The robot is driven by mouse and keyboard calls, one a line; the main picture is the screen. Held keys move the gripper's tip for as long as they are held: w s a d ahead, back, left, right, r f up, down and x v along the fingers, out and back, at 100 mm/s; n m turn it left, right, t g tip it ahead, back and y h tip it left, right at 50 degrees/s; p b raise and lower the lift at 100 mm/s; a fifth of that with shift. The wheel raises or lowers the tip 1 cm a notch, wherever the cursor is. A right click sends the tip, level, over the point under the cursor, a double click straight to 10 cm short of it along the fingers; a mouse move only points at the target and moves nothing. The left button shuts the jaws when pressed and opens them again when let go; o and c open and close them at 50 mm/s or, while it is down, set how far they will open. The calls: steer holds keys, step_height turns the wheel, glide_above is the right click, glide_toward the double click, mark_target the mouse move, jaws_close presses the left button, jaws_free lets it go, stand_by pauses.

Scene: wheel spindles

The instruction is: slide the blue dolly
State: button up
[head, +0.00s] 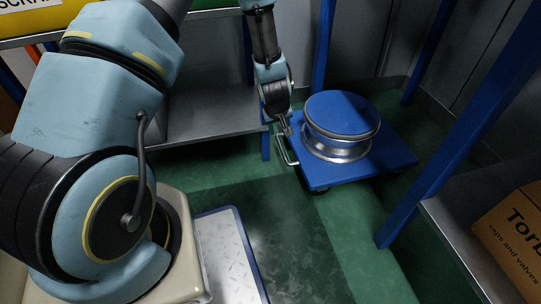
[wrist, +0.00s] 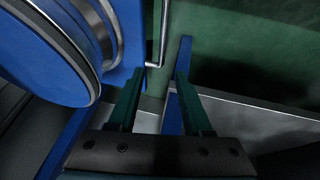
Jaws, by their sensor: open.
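The blue dolly (head: 395,160) stands on the green floor under the shelf frame, right of centre in the head view. A blue-topped metal wheel or spool (head: 340,125) sits on it. The dolly's metal handle (head: 284,151) sticks out at its left side. My gripper (head: 288,128) is just above and beside that handle. In the wrist view my gripper (wrist: 162,76) is open, its two dark green fingers apart. The handle (wrist: 158,40) lies beyond the fingertips, lined up with the gap. The dolly deck (wrist: 122,72) shows to the left, partly covered by the wheel.
A metal shelf (head: 205,125) stands behind left, with a blue leg near the dolly. Blue posts (head: 450,130) rise on the right. A cardboard box (head: 515,235) sits on a right-hand shelf. The green floor (head: 310,235) in front of the dolly is clear.

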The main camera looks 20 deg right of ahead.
mark_target(281, 146)
steer(key=b+x, duration=0.2)
steer(key=x, duration=0.4)
steer(key=b+x, duration=0.3)
steer(key=x, duration=0.4)
steer(key=shift+s+a+f, duration=0.2)
steer(key=shift+f, duration=0.05)
jaws_close()
stand_by(1.0)
